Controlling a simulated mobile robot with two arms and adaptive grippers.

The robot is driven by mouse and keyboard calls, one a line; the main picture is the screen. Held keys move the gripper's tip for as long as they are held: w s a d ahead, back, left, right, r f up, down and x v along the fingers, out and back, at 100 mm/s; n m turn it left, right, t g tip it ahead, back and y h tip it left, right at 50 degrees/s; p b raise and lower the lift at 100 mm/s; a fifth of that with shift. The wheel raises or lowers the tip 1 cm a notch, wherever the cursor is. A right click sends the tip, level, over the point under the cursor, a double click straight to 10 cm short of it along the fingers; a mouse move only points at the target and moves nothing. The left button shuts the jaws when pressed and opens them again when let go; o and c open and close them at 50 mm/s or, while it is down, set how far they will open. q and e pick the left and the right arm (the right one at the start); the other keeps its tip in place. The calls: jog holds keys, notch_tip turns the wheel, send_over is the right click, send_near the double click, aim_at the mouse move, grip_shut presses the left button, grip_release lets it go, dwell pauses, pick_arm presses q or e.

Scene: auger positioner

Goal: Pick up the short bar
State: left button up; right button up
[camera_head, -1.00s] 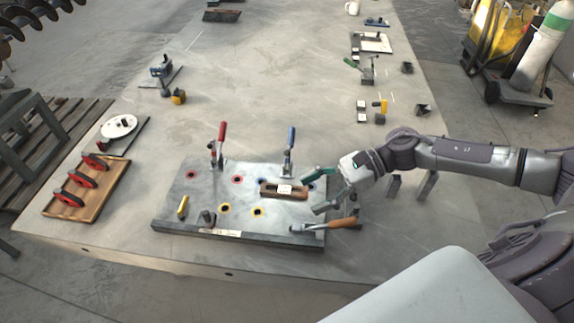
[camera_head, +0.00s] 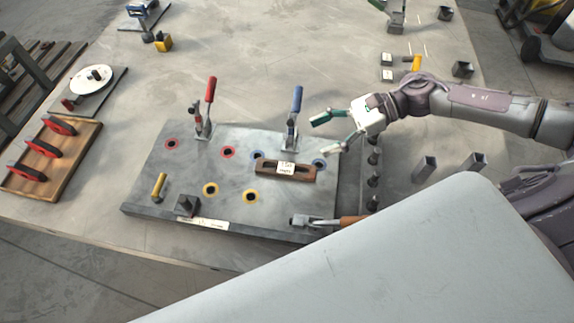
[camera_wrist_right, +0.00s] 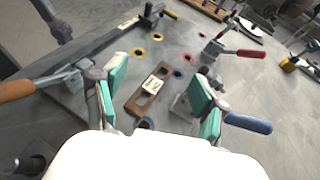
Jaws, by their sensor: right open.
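A short brown bar (camera_head: 300,172) with slots and a white label lies on the grey steel plate (camera_head: 225,182), in front of the blue-handled clamp. In the right wrist view the same bar (camera_wrist_right: 138,103) shows between and beyond my fingers, apart from them. My right gripper (camera_head: 327,134) is open and empty, with teal finger pads, above the plate's far right corner. It also shows in the right wrist view (camera_wrist_right: 160,97). My left gripper is not in view.
A red-handled clamp (camera_head: 207,105) and a blue-handled clamp (camera_head: 294,115) stand upright at the plate's back. A wooden tray (camera_head: 68,168) with red-handled things is at left. The table's middle back is clear.

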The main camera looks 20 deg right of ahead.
jog(key=f, duration=0.1)
jog(key=p, duration=0.1)
send_near(287, 169)
jog(key=shift+a+r, duration=0.15)
jog(key=shift+a, duration=0.3)
jog(key=shift+w+a+f, duration=0.15)
jog(key=shift+f, duration=0.2)
jog(key=p+x, duration=0.2)
jog(key=x, duration=0.4)
jog(key=shift+r, duration=0.1)
jog(key=shift+w+a+f, duration=0.15)
jog(key=shift+a+f, duration=0.15)
jog(key=shift+a, duration=0.2)
grip_shut()
